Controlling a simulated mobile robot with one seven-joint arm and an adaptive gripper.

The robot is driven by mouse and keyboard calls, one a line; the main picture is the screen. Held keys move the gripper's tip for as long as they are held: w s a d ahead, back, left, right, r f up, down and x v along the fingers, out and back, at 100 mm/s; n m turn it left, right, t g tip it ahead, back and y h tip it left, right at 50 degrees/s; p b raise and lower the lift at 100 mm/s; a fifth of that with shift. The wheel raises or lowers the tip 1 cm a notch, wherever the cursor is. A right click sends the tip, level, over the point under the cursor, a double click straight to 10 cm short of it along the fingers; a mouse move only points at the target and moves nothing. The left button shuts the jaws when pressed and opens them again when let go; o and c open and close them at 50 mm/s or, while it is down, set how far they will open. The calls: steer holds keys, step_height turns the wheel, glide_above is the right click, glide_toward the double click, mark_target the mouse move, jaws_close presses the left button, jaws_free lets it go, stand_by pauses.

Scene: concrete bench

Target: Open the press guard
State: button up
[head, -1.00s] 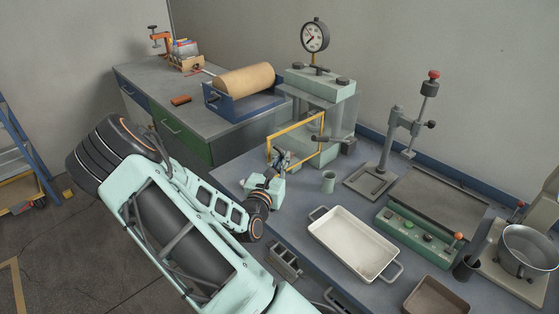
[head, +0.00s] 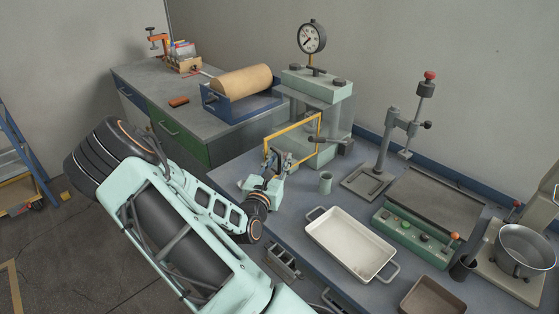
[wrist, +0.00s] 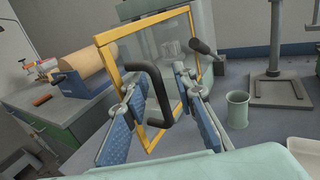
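The press (head: 318,84) stands at the back of the bench with a round gauge on top. Its guard is a clear panel in a yellow frame (head: 293,127), upright at the press's front left; the frame also shows in the wrist view (wrist: 105,39). A dark bent handle (wrist: 152,80) stands out from the guard. My gripper (head: 281,160) is close in front of the guard. In the wrist view my gripper (wrist: 160,110) is open, its blue-padded fingers apart on either side of the handle's lower part. I cannot tell whether either finger touches the handle.
A dark lever (wrist: 200,46) juts from the press, right of the guard. A green cup (head: 326,182) stands close to the right of my gripper. A white tray (head: 318,232) lies nearer the front, and a stand (head: 383,150) is further right. A roll holder (head: 213,101) sits on the left bench.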

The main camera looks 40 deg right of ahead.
steer(key=shift+a, duration=0.1)
steer(key=v, duration=1.2)
